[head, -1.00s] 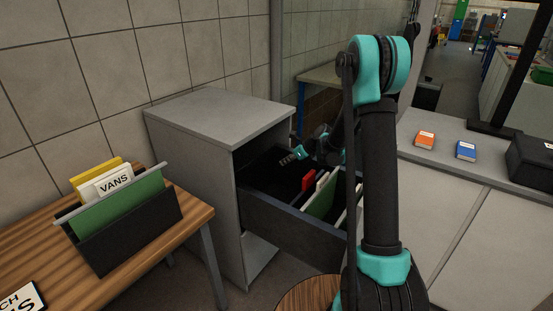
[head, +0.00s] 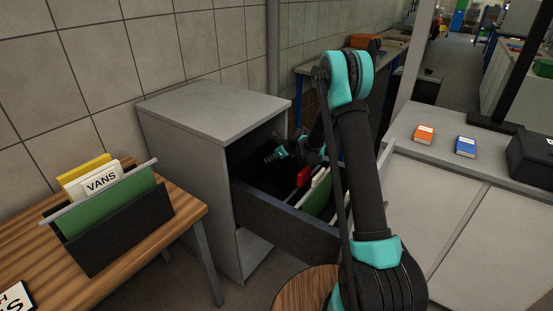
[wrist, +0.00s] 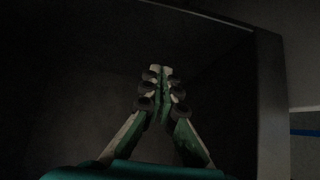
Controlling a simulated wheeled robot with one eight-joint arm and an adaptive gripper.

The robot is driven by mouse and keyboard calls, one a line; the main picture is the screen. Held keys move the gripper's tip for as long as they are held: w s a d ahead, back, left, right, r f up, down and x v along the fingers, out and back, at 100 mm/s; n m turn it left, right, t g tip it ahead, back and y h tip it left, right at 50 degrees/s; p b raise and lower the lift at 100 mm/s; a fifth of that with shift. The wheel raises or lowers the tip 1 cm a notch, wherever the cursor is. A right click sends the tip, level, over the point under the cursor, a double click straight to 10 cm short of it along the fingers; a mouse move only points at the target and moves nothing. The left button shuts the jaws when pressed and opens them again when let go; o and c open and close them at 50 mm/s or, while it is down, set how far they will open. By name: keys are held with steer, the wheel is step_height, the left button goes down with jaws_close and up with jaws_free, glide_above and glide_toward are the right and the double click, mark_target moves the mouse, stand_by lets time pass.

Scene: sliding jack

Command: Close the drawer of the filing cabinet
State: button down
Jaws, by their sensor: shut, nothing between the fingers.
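The grey filing cabinet (head: 185,150) stands against the tiled wall. Its dark drawer (head: 285,222) is pulled out toward the right front, with a red folder (head: 304,177) and several green and white folders (head: 319,192) inside. My gripper (head: 268,159) is over the back part of the drawer, near the cabinet opening, and is empty. In the wrist view my gripper (wrist: 160,70) has its fingertips together against a dark interior, with the drawer's wall (wrist: 270,110) along the right. Whether the gripper touches the drawer cannot be told. My arm hides the drawer's right end.
A wooden table (head: 190,215) with a dark file holder (head: 120,232) stands at the left. A round wooden top (head: 300,290) is below the drawer. A grey counter (head: 500,172) with an orange book (head: 423,134) and a blue book (head: 465,147) is at the right.

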steer(key=shift+w+a, duration=0.35)
steer(key=shift+a, duration=0.2)
steer(key=shift+w+a, duration=0.3)
steer(key=shift+a, duration=0.2)
steer(key=shift+a, duration=0.1)
